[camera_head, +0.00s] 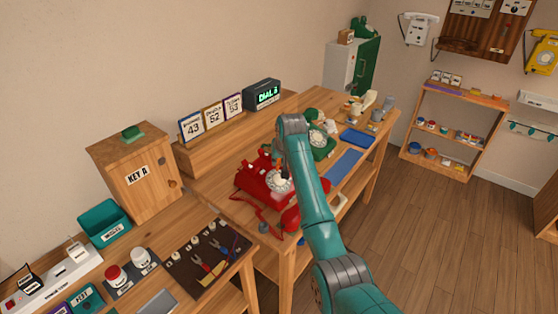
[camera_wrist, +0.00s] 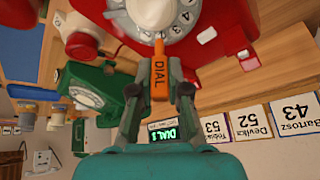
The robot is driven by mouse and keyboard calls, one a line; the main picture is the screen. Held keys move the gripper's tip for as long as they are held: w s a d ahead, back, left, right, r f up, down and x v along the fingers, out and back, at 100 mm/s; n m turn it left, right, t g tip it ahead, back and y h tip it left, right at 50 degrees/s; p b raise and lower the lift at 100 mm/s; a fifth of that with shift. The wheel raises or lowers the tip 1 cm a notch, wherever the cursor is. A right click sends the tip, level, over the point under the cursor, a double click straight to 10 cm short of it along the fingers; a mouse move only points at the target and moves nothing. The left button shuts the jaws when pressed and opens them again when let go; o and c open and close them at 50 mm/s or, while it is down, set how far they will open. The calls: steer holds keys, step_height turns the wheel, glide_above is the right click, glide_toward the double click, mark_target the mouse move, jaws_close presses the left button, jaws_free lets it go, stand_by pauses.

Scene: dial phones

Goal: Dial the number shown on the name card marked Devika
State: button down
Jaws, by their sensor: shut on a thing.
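My gripper (camera_wrist: 160,80) is shut on an orange stick marked DIAL (camera_wrist: 159,72). The stick's tip is at the pale dial (camera_wrist: 180,18) of the red phone (camera_wrist: 215,60); I cannot tell whether it sits in a finger hole. In the head view the red phone (camera_head: 257,182) stands on the wooden table, and my arm partly covers it. A red handset (camera_head: 291,218) lies off the phone.
A dark display (camera_head: 263,95) reads DIAL and a character I cannot read surely. Cards for 43 (camera_head: 192,126) and 53 (camera_head: 233,105) flank Devika's. A green phone (camera_head: 320,141) stands behind my arm, near a blue mat (camera_head: 343,166). A wooden KEY A box (camera_head: 139,180) stands left.

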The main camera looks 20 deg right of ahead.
steer(key=shift+w+a+f, duration=0.15)
steer(key=shift+w+f, duration=0.05)
steer(key=shift+f, duration=0.25)
stand_by(0.7)
steer(key=shift+d+f, duration=0.2)
steer(key=shift+d, duration=0.45)
steer(key=shift+s+d+f, duration=0.25)
steer(key=shift+d, duration=0.3)
stand_by(0.3)
